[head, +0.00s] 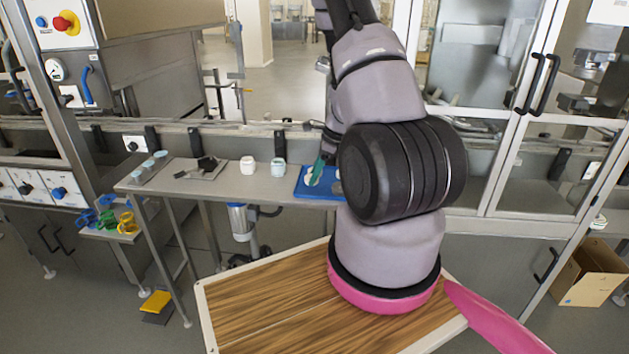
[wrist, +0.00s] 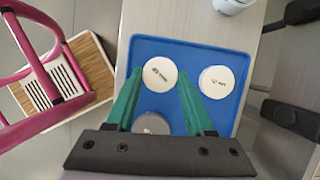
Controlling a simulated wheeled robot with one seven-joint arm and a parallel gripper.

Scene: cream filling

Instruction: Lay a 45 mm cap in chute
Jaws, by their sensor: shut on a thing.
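A blue tray (wrist: 195,53) lies on the metal bench and also shows in the head view (head: 322,192). In the wrist view a round white cap (wrist: 160,72) with small print sits between the green fingertips of my gripper (wrist: 159,75), which is shut on it. A second white cap (wrist: 216,82) lies in the tray to the right. A grey round cap (wrist: 152,123) lies nearer, partly hidden by my gripper. The print is too small to read. In the head view my gripper (head: 317,171) is over the tray, mostly hidden by my arm. I cannot clearly identify the chute.
Two small jars (head: 248,165) (head: 278,168) stand left of the tray. Farther left are a dark object on a grey plate (head: 200,172) and a row of pale round pieces (head: 149,166). Blue, green and yellow parts (head: 108,222) sit lower left. Bench (head: 228,186) is clear in front.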

